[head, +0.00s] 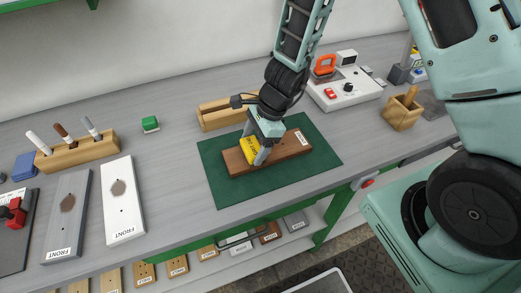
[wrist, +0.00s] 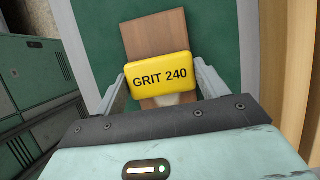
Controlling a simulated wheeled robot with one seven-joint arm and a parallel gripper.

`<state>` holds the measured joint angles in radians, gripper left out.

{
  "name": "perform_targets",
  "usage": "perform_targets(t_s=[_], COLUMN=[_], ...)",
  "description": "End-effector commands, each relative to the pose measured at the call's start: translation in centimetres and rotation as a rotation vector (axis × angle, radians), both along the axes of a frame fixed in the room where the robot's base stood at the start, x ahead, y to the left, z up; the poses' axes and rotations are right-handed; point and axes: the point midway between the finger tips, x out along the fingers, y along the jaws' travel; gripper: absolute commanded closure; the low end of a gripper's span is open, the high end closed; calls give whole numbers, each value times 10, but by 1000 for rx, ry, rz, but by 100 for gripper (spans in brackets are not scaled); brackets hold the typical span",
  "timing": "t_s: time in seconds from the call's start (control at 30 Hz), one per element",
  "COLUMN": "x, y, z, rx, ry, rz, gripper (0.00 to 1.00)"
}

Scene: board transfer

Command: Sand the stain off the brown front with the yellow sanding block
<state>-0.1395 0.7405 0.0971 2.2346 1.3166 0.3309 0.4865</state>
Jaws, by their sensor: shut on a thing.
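The brown front (head: 287,149) lies flat on a green mat (head: 228,193), with a white label near its right end. My gripper (head: 257,153) is over its left half, shut on the yellow sanding block (head: 249,150). In the wrist view the block (wrist: 160,76) reads "GRIT 240" and sits between both fingers, above or on the brown front (wrist: 155,33); I cannot tell whether it touches. A pale patch (wrist: 176,99) shows on the board just below the block. No dark stain shows on the visible board; the part under the block and gripper is hidden.
A wooden box (head: 222,113) stands close behind the mat. Grey (head: 68,222) and white (head: 122,205) fronts, each with a brownish stain, lie at left. A pen holder (head: 80,152) and green block (head: 150,124) stand behind them. A control panel (head: 345,92) is at back right.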

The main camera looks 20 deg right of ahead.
Motion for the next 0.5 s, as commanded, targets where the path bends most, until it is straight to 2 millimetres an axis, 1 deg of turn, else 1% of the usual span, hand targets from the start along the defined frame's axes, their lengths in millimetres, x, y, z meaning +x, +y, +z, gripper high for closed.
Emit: perform_targets(t_s=[0.13, 0.3, 0.5], x=[1, 1, 0], y=[-4, -13, -19], z=[-1, -2, -2], rx=[-1, -1, -1], ry=[-1, -1, -1], rz=[-3, -4, -3], gripper=[46, 46, 46])
